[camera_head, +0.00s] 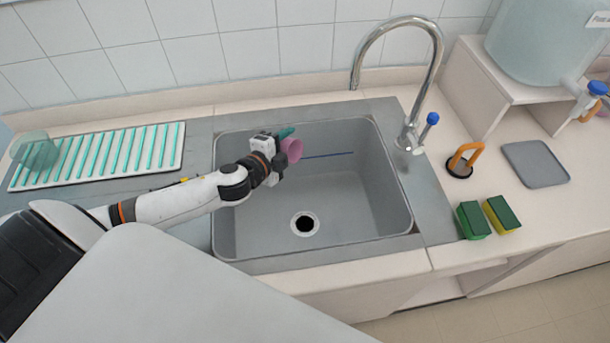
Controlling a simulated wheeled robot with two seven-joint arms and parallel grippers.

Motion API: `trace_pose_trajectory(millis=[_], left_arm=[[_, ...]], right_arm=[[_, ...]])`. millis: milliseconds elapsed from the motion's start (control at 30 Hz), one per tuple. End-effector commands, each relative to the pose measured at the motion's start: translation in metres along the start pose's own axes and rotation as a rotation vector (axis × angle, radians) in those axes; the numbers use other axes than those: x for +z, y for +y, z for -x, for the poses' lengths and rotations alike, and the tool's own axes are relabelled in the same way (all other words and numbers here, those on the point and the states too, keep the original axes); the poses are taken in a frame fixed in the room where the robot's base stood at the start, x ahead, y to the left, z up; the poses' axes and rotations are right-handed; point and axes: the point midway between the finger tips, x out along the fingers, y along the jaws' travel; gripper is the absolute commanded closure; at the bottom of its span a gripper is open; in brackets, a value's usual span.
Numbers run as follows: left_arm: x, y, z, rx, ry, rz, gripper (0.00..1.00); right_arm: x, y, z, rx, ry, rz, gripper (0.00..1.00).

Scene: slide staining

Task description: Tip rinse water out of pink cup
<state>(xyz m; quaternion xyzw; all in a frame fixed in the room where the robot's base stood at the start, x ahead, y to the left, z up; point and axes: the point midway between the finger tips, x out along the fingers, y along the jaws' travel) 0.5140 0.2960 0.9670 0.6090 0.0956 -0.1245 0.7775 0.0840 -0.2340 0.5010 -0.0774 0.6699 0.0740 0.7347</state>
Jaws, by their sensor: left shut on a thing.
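The pink cup (293,150) is over the far left part of the grey sink (350,205). It is tilted on its side, with its opening toward the right. My left gripper (284,146) is shut on the cup and partly hides it. A thin blue streak (328,155) runs to the right from near the cup's mouth; I cannot tell whether it is water. The drain (305,224) lies in the sink floor, nearer than the cup. My right gripper is not in view.
A chrome faucet (437,60) arches behind the sink. A striped drying rack (100,155) with a clear glass (34,150) is at left. Two green-yellow sponges (473,220), an orange-handled item (461,160) and a grey tray (535,164) lie at right. A large water tank (540,45) stands back right.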

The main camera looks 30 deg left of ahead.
Motion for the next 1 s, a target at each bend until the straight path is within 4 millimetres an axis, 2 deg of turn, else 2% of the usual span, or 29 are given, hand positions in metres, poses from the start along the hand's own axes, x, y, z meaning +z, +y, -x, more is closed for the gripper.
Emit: trace_pose_trajectory(millis=[1000], left_arm=[[0.012, 0.003, 0.003, 0.018, 0.036, -0.131, 0.74]], right_arm=[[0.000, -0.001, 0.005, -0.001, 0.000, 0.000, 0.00]])
